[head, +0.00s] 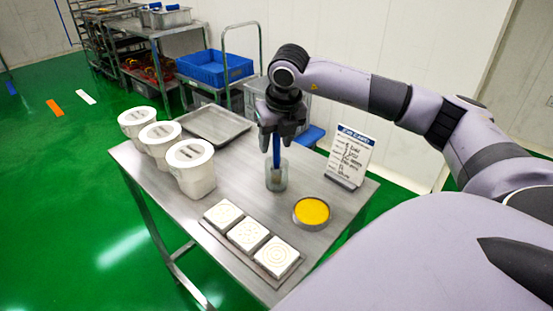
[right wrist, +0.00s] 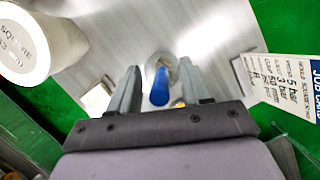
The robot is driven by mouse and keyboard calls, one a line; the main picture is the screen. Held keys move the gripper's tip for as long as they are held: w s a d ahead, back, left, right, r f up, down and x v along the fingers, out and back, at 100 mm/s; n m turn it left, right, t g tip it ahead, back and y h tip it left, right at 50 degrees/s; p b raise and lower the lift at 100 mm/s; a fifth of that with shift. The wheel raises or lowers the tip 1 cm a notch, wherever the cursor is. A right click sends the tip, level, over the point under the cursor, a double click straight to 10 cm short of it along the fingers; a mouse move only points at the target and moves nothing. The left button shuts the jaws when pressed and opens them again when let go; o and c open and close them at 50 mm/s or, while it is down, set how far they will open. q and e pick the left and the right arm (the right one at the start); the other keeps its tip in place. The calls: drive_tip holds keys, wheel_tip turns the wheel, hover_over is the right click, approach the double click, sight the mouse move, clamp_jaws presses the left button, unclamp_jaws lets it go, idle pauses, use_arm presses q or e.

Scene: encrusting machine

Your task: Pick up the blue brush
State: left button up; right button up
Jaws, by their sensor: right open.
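The blue brush (head: 276,152) stands upright in a clear glass jar (head: 276,180) near the middle of the steel table (head: 228,185). My right gripper (head: 278,140) points down over the jar, with its fingers on either side of the blue handle's upper end. In the right wrist view the blue handle (right wrist: 160,86) lies between the two fingers of my right gripper (right wrist: 157,84), with a gap visible toward the left finger. The gripper is open. The brush's lower end is in the jar and hard to make out. My left gripper is not in view.
Three white lidded tubs (head: 190,168) stand at the table's left. Three white patterned blocks (head: 248,235) lie at the front, beside a dish of yellow contents (head: 311,212). A job card (head: 348,156) stands at the right, and an empty tray (head: 214,124) lies behind.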

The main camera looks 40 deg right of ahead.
clamp_jaws()
